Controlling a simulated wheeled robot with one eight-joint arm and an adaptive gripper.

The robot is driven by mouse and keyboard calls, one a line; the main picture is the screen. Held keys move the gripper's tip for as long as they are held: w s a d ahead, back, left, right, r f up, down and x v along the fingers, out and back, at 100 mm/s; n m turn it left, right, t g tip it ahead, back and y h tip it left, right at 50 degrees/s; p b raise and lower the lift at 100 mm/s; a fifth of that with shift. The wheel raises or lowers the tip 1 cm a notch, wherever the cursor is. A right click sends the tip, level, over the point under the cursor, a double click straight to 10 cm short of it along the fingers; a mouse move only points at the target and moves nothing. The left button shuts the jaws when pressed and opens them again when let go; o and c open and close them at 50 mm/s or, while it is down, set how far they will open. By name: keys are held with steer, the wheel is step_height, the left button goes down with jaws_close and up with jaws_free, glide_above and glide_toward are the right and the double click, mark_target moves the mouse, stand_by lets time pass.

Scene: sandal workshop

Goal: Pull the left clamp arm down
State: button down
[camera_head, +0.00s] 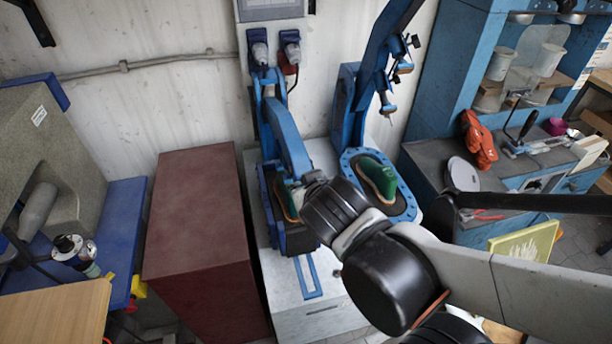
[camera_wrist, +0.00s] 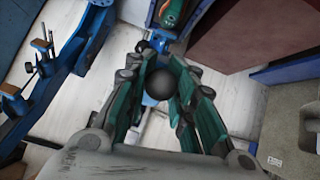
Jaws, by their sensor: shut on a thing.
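The left clamp arm (camera_head: 287,138) is blue. In the head view it slopes down from its upright post toward the left shoe pad (camera_head: 267,197). My gripper (camera_wrist: 165,72) is shut around a round black knob (camera_wrist: 160,84) in the wrist view, with its green fingers on both sides. In the head view my dark wrist hides most of the gripper and the clamp arm's lower end. A green sandal (camera_wrist: 172,12) shows beyond the fingers in the wrist view. Whether the clamp touches it is hidden.
The right clamp arm (camera_head: 372,62) stands raised above another green sandal (camera_head: 378,178) on a blue-rimmed pad. A dark red cabinet (camera_head: 198,215) stands close on the left. A blue bench with tools (camera_head: 470,190) is at the right.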

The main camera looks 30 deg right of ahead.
step_height(320, 180, down, 8)
steer(key=s+t+b, duration=0.1)
steer(key=b, duration=0.4)
steer(key=shift+s+b, duration=0.2)
steer(key=shift+b, duration=0.2)
steer(key=c, duration=1.4)
jaws_free()
steer(key=shift+w+a, duration=0.1)
steer(key=shift+w+r, duration=0.1)
steer(key=shift+r, duration=0.15)
steer(key=shift+r, duration=4.8)
